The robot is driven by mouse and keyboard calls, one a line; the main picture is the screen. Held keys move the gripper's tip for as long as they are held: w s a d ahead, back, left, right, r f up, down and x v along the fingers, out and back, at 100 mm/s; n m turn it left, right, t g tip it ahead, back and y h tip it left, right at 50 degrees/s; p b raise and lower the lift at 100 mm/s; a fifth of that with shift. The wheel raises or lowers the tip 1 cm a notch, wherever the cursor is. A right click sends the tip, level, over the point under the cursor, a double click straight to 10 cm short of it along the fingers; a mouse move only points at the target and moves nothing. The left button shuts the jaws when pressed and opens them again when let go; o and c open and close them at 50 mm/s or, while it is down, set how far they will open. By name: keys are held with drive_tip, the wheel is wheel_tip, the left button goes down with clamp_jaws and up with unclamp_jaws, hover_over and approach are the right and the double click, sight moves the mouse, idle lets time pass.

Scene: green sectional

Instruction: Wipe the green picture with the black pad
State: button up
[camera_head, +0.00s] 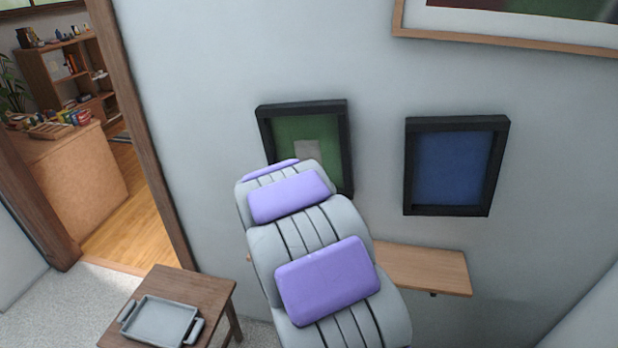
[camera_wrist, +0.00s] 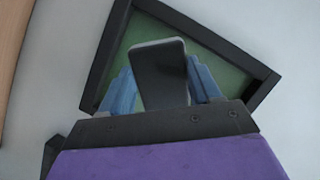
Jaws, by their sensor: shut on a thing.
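The green picture (camera_head: 289,130) hangs on the wall in a black frame, left of the blue one. A pale grey patch (camera_head: 307,151) shows on its lower middle in the head view. My arm covers the picture's lower left. In the wrist view, my gripper (camera_wrist: 163,88) has its blue fingers shut on the black pad (camera_wrist: 160,62), a dark slab with a light rim. The pad is in front of the green picture (camera_wrist: 150,28), which looks tilted there. I cannot tell whether the pad touches it. The head view hides the pad and fingers behind my arm.
A blue picture (camera_head: 450,165) in a black frame hangs to the right, with a larger wood-framed picture (camera_head: 500,42) above. A wooden wall shelf (camera_head: 425,268) juts out below. A small brown table (camera_head: 213,290) with a grey tray (camera_head: 160,300) stands lower left, near a doorway.

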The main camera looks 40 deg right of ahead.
drive_tip(key=s+d+r+m+h, duration=0.1)
drive_tip(key=s+d+r+h, duration=0.2)
drive_tip(key=s+d+r, duration=0.15)
drive_tip(key=p+x, duration=0.1)
drive_tip(key=x, duration=0.5)
drive_tip(key=shift+d+r, duration=0.4)
drive_tip(key=shift+d, duration=0.05)
drive_tip(key=shift+p+x, duration=0.35)
drive_tip(key=shift+x, duration=0.6)
idle(0.4)
drive_tip(key=shift+r, duration=0.15)
